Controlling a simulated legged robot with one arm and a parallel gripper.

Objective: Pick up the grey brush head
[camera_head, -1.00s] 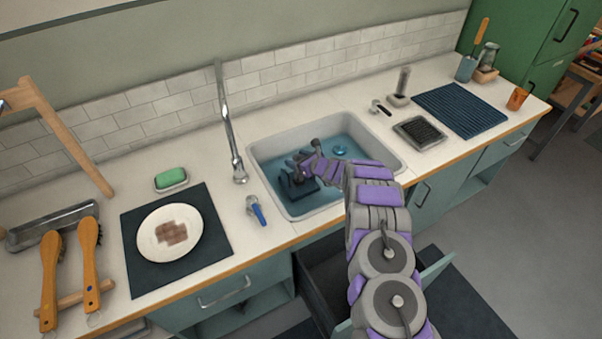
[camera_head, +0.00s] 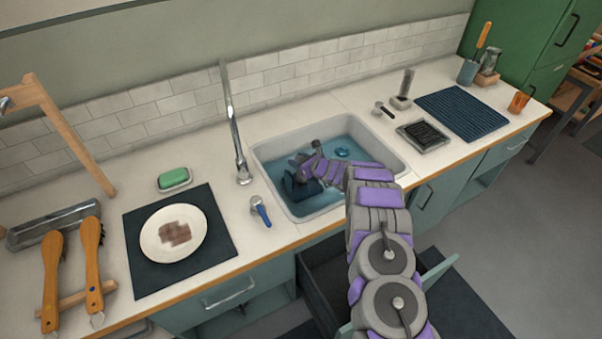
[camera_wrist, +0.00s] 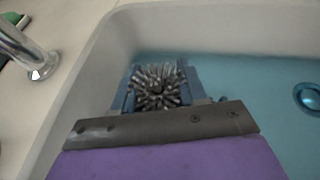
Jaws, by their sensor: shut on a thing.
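The grey brush head shows in the wrist view as a round cluster of grey bristles (camera_wrist: 157,87), facing the camera between blue parts in the sink. My gripper (camera_head: 300,180) is down inside the left part of the sink (camera_head: 392,150). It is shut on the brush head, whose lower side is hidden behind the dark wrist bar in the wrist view. In the head view, the brush head cannot be made out clearly beside the dark blue parts at my gripper.
Blue water fills the sink bottom, with a round drain (camera_head: 342,152) to the right. The sink walls surround my gripper. A plate (camera_head: 150,245) lies farther left. An open drawer (camera_head: 325,285) is below.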

